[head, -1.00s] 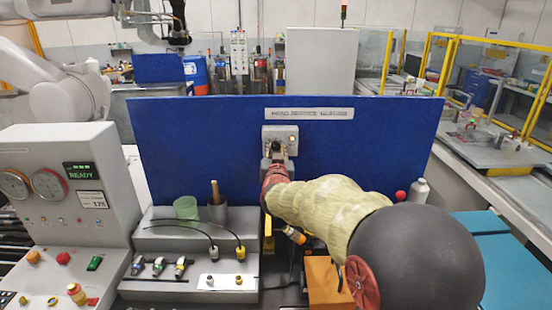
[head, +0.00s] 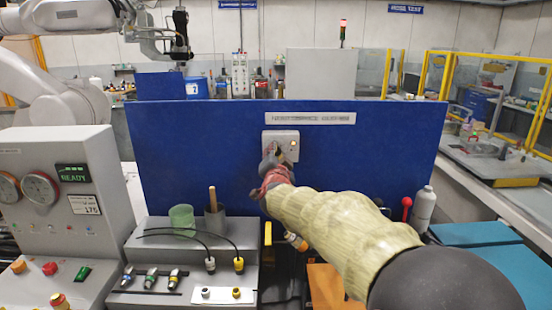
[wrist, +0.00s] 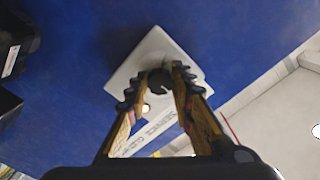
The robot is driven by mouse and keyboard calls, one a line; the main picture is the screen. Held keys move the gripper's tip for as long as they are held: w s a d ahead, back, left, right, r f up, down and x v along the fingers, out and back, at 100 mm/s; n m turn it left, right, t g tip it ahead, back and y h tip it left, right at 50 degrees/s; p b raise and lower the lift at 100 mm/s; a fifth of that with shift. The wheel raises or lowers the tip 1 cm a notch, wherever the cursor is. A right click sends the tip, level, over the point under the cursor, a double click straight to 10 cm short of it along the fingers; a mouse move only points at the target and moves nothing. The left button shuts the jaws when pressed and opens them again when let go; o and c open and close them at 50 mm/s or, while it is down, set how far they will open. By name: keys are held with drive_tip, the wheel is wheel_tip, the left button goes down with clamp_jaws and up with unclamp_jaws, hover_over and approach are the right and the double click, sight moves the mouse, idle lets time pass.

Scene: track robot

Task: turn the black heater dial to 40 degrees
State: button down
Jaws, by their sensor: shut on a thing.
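The black heater dial (wrist: 159,79) is on a pale square plate (head: 285,136) fixed to the blue panel. In the wrist view the plate (wrist: 150,57) appears tilted, and the fingertips of my gripper (wrist: 157,82) sit on both sides of the dial, shut on it. In the head view my gripper (head: 275,158) reaches up to the plate and mostly hides the dial. A small lamp (wrist: 146,109) on the plate shows between the fingers. I cannot read the dial's angle or any degree marks.
The blue panel (head: 200,150) spans the bench behind the plate. A grey console (head: 70,200) with gauges stands at the left. A green cup (head: 181,219) and a stepped stand with cables (head: 205,245) are left of my arm. A white bottle (head: 424,208) stands at the right.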

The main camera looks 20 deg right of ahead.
drive_tip(key=shift+f, duration=0.2)
idle(0.3)
drive_tip(key=c, duration=1.5)
unclamp_jaws()
drive_tip(key=shift+r, duration=0.15)
drive_tip(key=shift+c, duration=0.2)
drive_tip(key=v, duration=1.2)
